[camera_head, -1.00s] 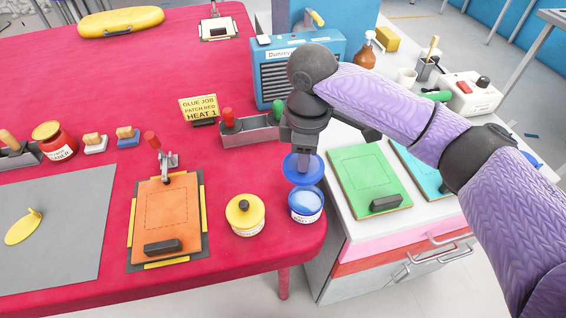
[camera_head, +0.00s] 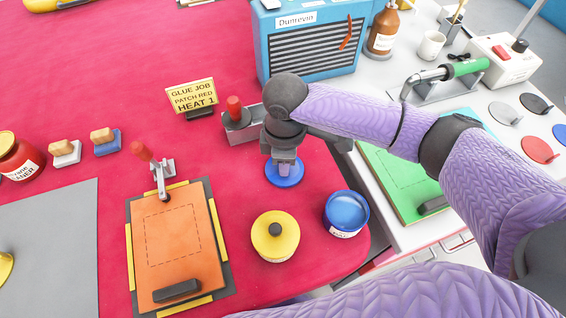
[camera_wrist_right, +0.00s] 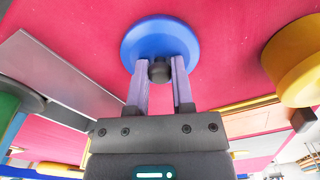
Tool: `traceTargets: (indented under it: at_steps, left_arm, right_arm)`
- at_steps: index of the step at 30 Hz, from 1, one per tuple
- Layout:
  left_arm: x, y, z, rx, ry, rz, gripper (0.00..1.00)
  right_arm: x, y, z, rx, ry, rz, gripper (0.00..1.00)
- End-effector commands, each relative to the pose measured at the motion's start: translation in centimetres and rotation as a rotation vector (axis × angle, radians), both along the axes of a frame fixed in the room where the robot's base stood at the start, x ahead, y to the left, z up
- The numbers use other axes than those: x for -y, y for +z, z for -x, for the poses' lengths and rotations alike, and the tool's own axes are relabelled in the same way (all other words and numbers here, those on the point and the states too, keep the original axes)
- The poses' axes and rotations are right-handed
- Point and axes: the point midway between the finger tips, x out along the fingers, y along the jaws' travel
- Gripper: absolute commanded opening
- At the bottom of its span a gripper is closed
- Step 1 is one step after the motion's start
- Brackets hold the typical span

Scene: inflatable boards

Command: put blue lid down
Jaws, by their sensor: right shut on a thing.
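The blue lid (camera_head: 285,175) is a round disc at or just above the red table (camera_head: 330,215), behind the yellow-lidded jar. My right gripper (camera_head: 284,165) points down and is shut on its dark knob. In the right wrist view the blue lid (camera_wrist_right: 160,38) faces me, with the gripper fingers (camera_wrist_right: 160,78) on both sides of the knob. I cannot tell whether the lid touches the table. The open jar (camera_head: 346,212) with blue contents stands to the right, near the table's corner. My left gripper is not in view.
A jar with a yellow lid (camera_head: 275,235) stands in front of the blue lid. An orange board (camera_head: 178,245) is clamped at left. A grey holder (camera_head: 243,130) and a yellow sign (camera_head: 192,95) stand behind. The white side bench (camera_head: 400,225) is at right.

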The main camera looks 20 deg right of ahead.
Motion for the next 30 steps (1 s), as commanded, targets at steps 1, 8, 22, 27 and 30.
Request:
traceTargets:
  at_steps: [1,8,22,27,30]
  left_arm:
    - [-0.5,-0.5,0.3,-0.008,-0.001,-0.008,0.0]
    - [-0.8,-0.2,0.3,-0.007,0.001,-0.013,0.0]
    - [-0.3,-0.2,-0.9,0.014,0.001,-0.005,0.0]
    - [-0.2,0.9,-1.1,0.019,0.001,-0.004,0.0]
    - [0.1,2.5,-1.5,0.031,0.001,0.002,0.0]
  right_arm:
    - [0.0,-0.9,0.0,-0.002,0.001,0.0,0.0]
    - [0.0,-0.5,0.0,0.0,0.001,-0.001,0.0]
    - [0.0,-0.7,0.0,0.001,0.001,-0.001,0.64]
    - [0.0,1.7,-0.1,0.006,0.0,-0.001,0.64]
    - [0.0,4.9,-0.1,0.006,0.0,-0.002,0.64]
